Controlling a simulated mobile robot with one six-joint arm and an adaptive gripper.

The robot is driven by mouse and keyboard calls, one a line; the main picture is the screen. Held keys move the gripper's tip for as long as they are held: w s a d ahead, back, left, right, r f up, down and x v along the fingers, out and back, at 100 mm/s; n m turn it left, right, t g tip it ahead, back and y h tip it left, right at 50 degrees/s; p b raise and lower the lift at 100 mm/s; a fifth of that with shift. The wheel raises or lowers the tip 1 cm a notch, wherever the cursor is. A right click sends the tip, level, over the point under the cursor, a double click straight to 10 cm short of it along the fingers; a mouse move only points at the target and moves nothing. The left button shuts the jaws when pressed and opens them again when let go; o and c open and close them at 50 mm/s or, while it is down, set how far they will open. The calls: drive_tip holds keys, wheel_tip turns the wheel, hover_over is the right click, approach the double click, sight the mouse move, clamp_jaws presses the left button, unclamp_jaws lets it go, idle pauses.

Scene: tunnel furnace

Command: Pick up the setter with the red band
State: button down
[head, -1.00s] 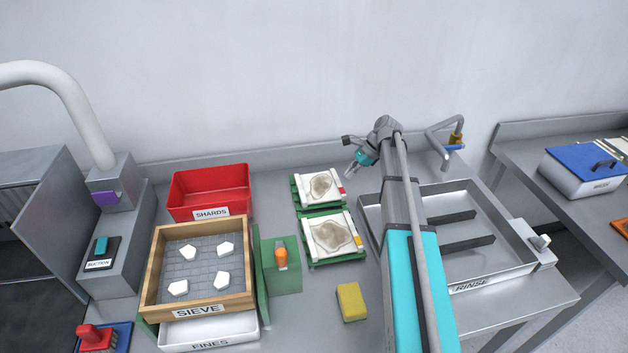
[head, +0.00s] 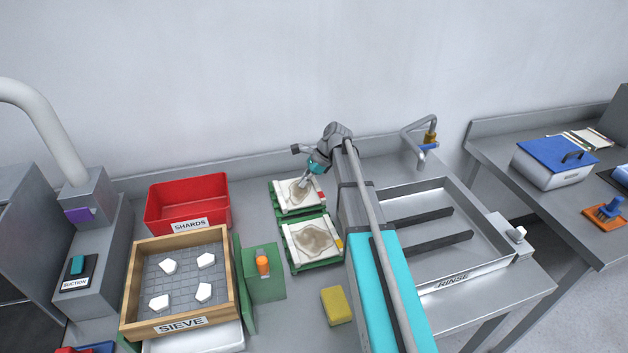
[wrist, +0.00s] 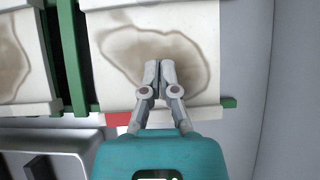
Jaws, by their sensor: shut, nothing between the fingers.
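The setter with the red band (head: 289,194) is a white stained plate on a green rack at the back middle of the bench. In the wrist view the setter (wrist: 203,27) lies under my gripper, with a brown ring stain and a red band at its near left edge. My gripper (head: 304,185) is over this setter. In the wrist view my gripper (wrist: 152,65) has its fingertips together with nothing between them. Whether the tips touch the plate I cannot tell. A second setter (head: 312,260), with a yellow band, lies in front on its own green rack.
A rinse basin (head: 488,262) stands to the right and a red shards bin (head: 188,226) to the left. A wooden sieve (head: 232,290) with white pieces, a green block (head: 265,287) and a yellow sponge (head: 337,306) are nearer. The wall is close behind the setter.

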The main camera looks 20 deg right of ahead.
sight(290, 193)
drive_tip(key=a, duration=0.2)
drive_tip(key=shift+a, duration=0.4)
drive_tip(key=shift+a+f, duration=0.3)
drive_tip(key=shift+f+b, duration=0.5)
drive_tip(key=shift+b, duration=0.25)
drive_tip(key=shift+s+d, duration=0.15)
drive_tip(key=shift+d, duration=1.5)
drive_tip(key=shift+r+p, duration=0.65)
